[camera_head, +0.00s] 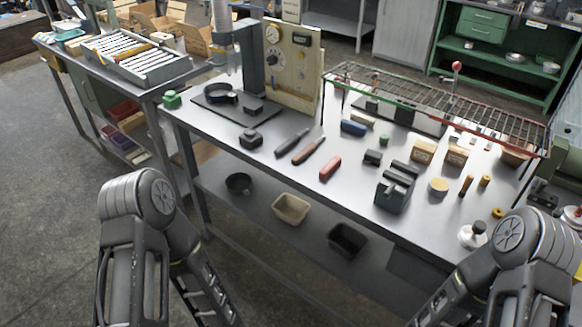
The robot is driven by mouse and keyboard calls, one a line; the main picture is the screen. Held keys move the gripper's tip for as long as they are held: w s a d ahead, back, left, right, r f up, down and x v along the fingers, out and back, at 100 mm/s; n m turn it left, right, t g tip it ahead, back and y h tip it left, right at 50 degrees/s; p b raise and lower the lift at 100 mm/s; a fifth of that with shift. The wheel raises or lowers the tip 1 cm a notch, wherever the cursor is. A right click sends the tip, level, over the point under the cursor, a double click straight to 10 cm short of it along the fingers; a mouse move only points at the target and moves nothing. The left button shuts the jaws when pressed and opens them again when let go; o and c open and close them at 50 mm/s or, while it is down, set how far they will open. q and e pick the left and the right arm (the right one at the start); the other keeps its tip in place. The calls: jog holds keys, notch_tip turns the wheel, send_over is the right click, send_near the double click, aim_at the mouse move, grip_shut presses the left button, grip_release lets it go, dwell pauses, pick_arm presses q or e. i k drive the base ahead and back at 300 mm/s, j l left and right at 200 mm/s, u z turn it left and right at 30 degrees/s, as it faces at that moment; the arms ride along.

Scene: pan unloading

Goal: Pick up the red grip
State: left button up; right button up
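The red grip (330,168) is a short red rounded block lying on the grey metal workbench (262,165), near the middle of its front part. Nothing covers it in the head view. A dark tool with a reddish-brown handle (309,151) lies just to its left, apart from it. My two arms show at the bottom left and bottom right, both in front of the bench. Neither gripper shows; both are below the picture's edge.
A black-handled tool (292,142) lies further left. A blue grip (353,128) lies behind the red grip. A dark block holder (395,190) stands to the right. A wire rack (430,97) spans the bench's back. The bench in front of the red grip is clear.

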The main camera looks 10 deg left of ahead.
aim_at(329, 169)
jog(key=z, duration=0.4)
jog(key=j+z, duration=0.15)
jog(key=z, duration=0.6)
jog(key=j+z, duration=0.15)
jog(key=z, duration=0.25)
jog(key=k+j+z, duration=0.15)
jog(key=j+z, duration=0.25)
jog(key=k+j+z, duration=0.25)
jog(key=j+z, duration=0.15)
jog(key=k+j+z, duration=0.25)
jog(key=j+z, duration=0.15)
jog(key=k+j, duration=0.75)
jog(key=i+j+z, duration=0.05)
